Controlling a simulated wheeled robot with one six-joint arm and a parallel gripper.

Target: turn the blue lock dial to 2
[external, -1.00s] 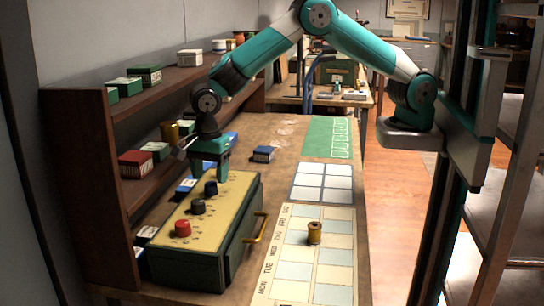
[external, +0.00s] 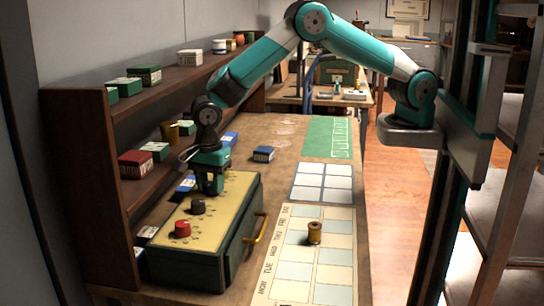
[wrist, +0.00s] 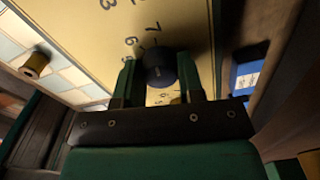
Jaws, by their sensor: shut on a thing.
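The lock box (external: 195,262) is a dark green case with a yellow top and a brass handle on its front side. A red dial (external: 182,229) and a black dial (external: 198,207) stand on the top. My gripper (external: 211,187) points down over the far end of the box and hides the blue dial in the external view. In the wrist view my gripper (wrist: 158,76) is shut on the blue dial (wrist: 158,68), which looks dark navy between the two fingers. Printed numbers such as 7 and 6 show beside it. I cannot tell where its pointer stands.
A wooden shelf (external: 110,190) with small boxes stands close to the left of the lock box. A small blue box (external: 263,154) lies behind on the table.

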